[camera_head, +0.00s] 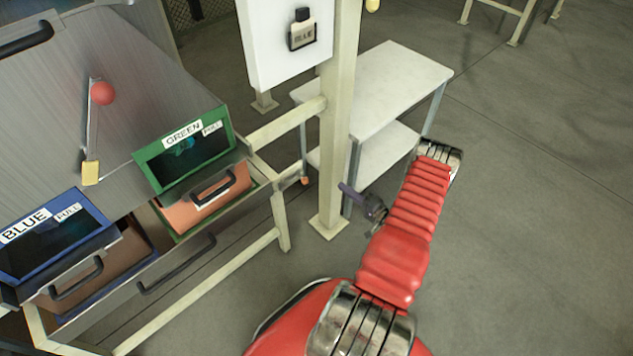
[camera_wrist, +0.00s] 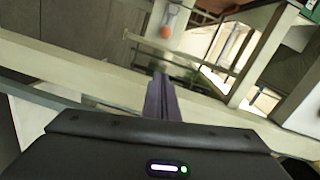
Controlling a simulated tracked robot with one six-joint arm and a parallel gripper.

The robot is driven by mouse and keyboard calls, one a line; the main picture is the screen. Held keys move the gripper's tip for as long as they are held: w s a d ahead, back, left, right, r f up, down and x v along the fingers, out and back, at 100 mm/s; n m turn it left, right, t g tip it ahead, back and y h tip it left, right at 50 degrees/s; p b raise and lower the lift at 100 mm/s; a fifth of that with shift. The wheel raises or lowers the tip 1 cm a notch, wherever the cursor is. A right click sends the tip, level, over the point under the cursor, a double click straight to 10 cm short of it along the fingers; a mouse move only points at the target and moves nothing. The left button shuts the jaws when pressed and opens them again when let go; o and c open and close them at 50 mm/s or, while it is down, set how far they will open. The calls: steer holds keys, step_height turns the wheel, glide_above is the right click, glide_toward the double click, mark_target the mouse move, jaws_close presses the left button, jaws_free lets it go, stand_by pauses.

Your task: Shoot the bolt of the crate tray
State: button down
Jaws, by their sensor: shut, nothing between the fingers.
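The crate tray (camera_head: 190,258) is a grey metal drawer with a black handle at the lower left of the head view, under a sloping metal panel. A small orange knob (camera_head: 305,180) sits by the frame at its right end; it looks like the bolt's knob. In the wrist view an orange knob (camera_wrist: 167,31) on a grey piece shows at the top, beyond my fingers. My gripper (camera_head: 345,188) is shut and empty, right of the knob and apart from it, beside the cream post. Its shut fingers (camera_wrist: 161,90) point up in the wrist view. The bolt's rod cannot be made out.
A blue-framed crate (camera_head: 75,203) and a green-framed crate (camera_head: 218,118) sit in the tray. The cream post (camera_head: 335,150) and a white-topped table (camera_head: 395,80) stand near my arm. Floor at right is clear.

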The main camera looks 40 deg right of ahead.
steer(key=shift+w, duration=0.1)
steer(key=w+a+f, duration=0.1)
steer(key=w+a, duration=0.3)
steer(key=w, duration=0.6)
steer(key=shift+w+a, duration=0.2)
steer(key=shift+a, duration=0.1)
steer(key=shift+s+a+f, duration=0.1)
steer(key=shift+f, duration=0.05)
stand_by(0.4)
